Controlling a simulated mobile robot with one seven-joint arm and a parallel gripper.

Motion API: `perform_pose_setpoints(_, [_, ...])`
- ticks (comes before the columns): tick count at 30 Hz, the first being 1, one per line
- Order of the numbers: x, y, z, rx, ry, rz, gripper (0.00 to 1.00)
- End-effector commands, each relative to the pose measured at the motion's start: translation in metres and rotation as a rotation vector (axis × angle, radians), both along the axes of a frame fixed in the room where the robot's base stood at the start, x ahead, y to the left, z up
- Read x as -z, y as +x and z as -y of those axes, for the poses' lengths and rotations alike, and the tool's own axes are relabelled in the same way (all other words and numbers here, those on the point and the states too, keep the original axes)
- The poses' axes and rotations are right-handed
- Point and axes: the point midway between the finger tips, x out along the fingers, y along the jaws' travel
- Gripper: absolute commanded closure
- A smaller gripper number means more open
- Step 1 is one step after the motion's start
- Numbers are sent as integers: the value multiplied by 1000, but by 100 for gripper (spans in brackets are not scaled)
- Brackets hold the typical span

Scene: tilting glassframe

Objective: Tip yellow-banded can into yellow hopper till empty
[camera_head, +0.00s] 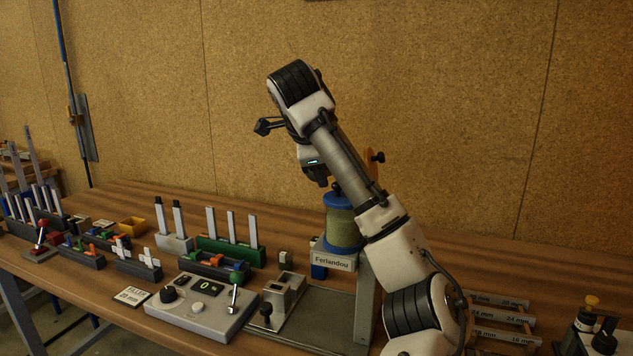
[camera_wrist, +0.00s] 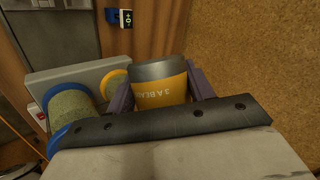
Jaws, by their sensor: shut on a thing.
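My gripper (camera_head: 317,174) is above the bench beside the blue-rimmed cylinder in the head view. In the wrist view it is shut on a can (camera_wrist: 163,92) with a dark grey end and a yellow-orange band with lettering. The can lies between the two dark fingers; its contents are not visible. A yellow ring (camera_wrist: 116,84), possibly the hopper's rim, shows left of the can, apart from it. An orange-yellow part (camera_head: 373,163) shows behind my arm in the head view; my arm hides much of this area.
A blue-rimmed cylinder (camera_head: 342,222) with pale yellow-green sides stands on a stand labelled "Ferlandou" (camera_head: 332,258). It also shows in the wrist view (camera_wrist: 68,110). A control box (camera_head: 204,303) with a display, a lever fixture (camera_head: 284,297) and racks of bars (camera_head: 230,250) stand left. A cork wall rises behind.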

Motion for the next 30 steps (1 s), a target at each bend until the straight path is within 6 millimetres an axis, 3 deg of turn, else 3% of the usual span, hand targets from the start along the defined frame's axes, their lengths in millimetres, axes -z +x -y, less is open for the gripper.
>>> perform_pose_setpoints(18, [-31, -2, 5, -2, 639, 206, 76])
perform_pose_setpoints(30, [-42, -2, 7, 1, 781, 255, 76])
